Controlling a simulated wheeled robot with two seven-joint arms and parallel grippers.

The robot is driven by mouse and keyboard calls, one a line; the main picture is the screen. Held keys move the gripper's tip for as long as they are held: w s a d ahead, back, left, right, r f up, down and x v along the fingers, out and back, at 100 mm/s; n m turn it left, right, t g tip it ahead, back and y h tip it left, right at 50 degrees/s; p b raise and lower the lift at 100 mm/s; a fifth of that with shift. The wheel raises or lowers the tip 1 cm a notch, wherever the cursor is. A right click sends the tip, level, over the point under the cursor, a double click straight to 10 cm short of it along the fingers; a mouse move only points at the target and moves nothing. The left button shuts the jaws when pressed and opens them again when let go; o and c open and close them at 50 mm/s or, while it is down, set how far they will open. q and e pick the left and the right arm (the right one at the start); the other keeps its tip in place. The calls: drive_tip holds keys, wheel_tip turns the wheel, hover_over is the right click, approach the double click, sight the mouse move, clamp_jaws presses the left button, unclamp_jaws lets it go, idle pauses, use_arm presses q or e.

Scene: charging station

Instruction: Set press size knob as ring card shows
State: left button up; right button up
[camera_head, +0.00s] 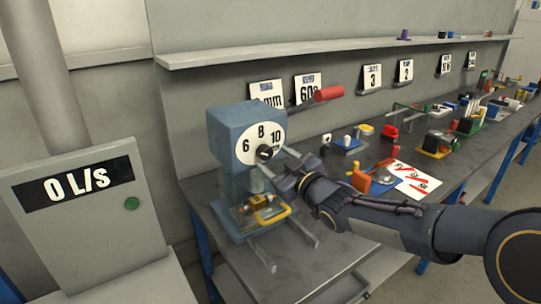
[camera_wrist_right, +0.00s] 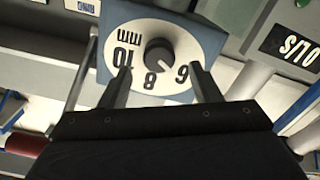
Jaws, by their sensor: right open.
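The blue press (camera_head: 232,135) stands at the near left end of the bench. Its white dial (camera_head: 247,144) reads 6, 8 and 10, with a black knob (camera_head: 265,153) at its centre. In the right wrist view the dial (camera_wrist_right: 132,40) appears upside down with "mm", and the knob (camera_wrist_right: 160,52) has a light mark whose exact setting I cannot tell. My right gripper (camera_wrist_right: 160,80) is open, its fingers either side of the dial's lower part, short of the knob. My left gripper is out of view.
A grey cabinet with a "0 L/s" sign (camera_head: 72,185) stands left. Several small fixtures and a white marked card (camera_head: 414,181) lie right along the bench.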

sight(268, 154)
drive_tip(key=shift+x, duration=1.6)
drive_tip(key=shift+c, duration=0.3)
drive_tip(key=c, duration=0.9)
